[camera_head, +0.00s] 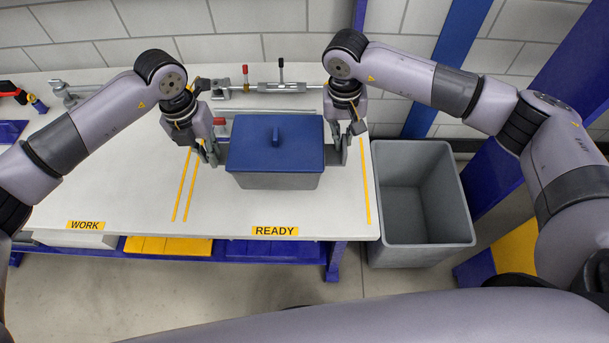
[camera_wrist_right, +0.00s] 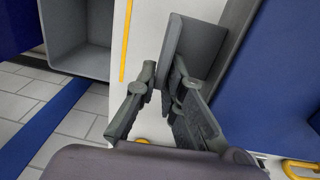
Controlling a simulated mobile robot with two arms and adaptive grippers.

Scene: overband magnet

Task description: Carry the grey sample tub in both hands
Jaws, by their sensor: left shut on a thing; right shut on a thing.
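The grey sample tub (camera_head: 275,181) with its blue lid (camera_head: 262,150) is upright over the READY part of the white table. I cannot tell whether its bottom touches the top. My left gripper (camera_head: 212,154) is shut on the tub's left side. My right gripper (camera_head: 346,150) is shut on its right side. In the right wrist view the fingers of the right gripper (camera_wrist_right: 160,98) are around a grey upright grip plate (camera_wrist_right: 190,48) beside the blue lid (camera_wrist_right: 275,75). The left fingers' contact is partly hidden in the head view.
An empty grey bin (camera_head: 424,246) stands on the floor right of the table (camera_head: 120,190). A metal fixture with levers (camera_head: 275,87) lies along the table's back. Yellow lines (camera_head: 183,187) mark the top. The table is clear left of the tub, by the WORK label (camera_head: 86,225).

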